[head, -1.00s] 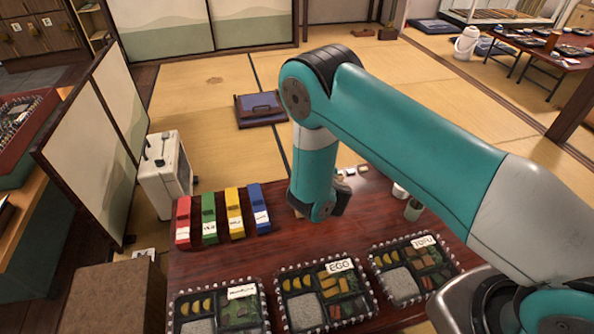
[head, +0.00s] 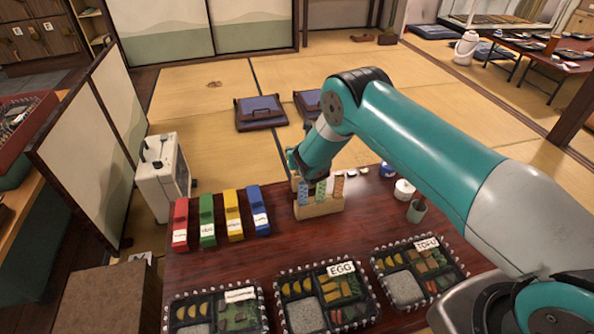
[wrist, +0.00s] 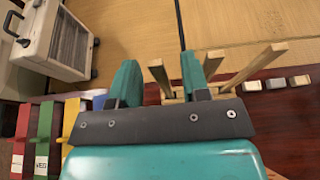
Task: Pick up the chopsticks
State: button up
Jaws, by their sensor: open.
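A light wooden holder (head: 319,208) stands on the dark red table, with three upright pieces that show patterned blue (head: 303,193), green (head: 320,190) and orange (head: 338,187) faces. They look like sleeved chopsticks, but I cannot be sure. In the wrist view several pale wooden sticks rise up, one of them (wrist: 158,74) between my fingers and another (wrist: 258,66) to their right. My gripper (wrist: 160,80) is open, its two teal fingers apart. In the head view my gripper (head: 295,168) is at the holder's upper left. Whether it touches a stick is unclear.
Red (head: 181,223), green (head: 207,220), yellow (head: 233,215) and blue (head: 258,210) labelled boxes stand to the left. Bento trays, including the EGG tray (head: 343,268), line the table's near side. A green cup (head: 417,211) and a white pot (head: 403,189) stand right.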

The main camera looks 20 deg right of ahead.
jog(key=shift+w+f, duration=0.15)
jog(key=shift+w, duration=0.25)
jog(key=shift+c, duration=0.2)
grip_shut()
notch_tip(320, 180, up, 28)
jog(key=p, duration=1)
jog(key=shift+r, duration=0.25)
